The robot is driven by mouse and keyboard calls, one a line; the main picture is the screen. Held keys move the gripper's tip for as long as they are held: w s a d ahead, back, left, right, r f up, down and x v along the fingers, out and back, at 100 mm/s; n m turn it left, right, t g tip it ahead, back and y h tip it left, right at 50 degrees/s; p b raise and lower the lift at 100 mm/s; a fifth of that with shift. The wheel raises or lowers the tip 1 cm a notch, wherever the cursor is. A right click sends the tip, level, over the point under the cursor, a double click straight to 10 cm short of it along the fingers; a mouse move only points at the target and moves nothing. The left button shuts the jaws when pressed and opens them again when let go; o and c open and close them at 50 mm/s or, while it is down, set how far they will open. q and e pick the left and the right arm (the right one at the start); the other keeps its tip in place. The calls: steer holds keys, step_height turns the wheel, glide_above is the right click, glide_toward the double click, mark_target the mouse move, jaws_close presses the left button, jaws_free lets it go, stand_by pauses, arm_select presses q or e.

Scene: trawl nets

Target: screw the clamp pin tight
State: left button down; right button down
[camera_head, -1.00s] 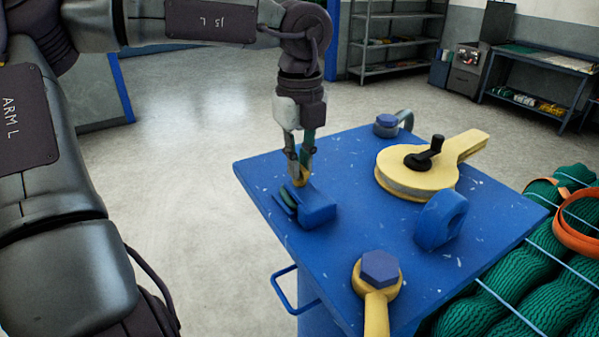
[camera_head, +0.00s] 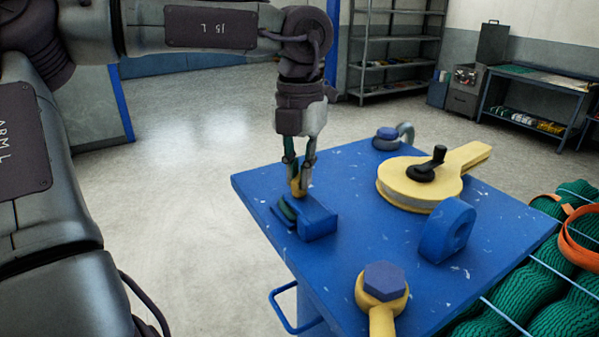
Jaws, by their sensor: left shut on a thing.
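My left gripper (camera_head: 299,180) points straight down over the left side of the blue table. It is shut on a small yellow piece, which looks like the head of the clamp pin (camera_head: 296,187). The pin sits at the blue clamp block (camera_head: 318,220), which has a dark green piece (camera_head: 286,209) at its left side. The pin's lower part is hidden by the block and fingers, so I cannot tell how deep it sits. My right gripper is not in view.
Green nets (camera_head: 545,285) lie at the right.

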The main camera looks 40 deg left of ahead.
arm_select(q)
steer(key=m, duration=0.5)
steer(key=shift+r+m, duration=0.1)
steer(key=shift+m, duration=0.2)
steer(key=m, duration=0.5)
steer(key=shift+p, duration=0.4)
steer(key=m+p, duration=0.1)
steer(key=m, duration=0.4)
steer(key=shift+w+r+m, duration=0.1)
steer(key=shift+r+m, duration=0.05)
steer(key=shift+m, duration=0.25)
steer(key=m+p, duration=0.1)
steer(key=m, duration=0.4)
steer(key=m+p, duration=0.1)
steer(key=m, duration=0.5)
steer(key=shift+m, duration=0.4)
steer(key=m+p, duration=0.1)
steer(key=m, duration=0.9)
steer(key=shift+m+p, duration=0.3)
steer(key=shift+m, duration=2.1)
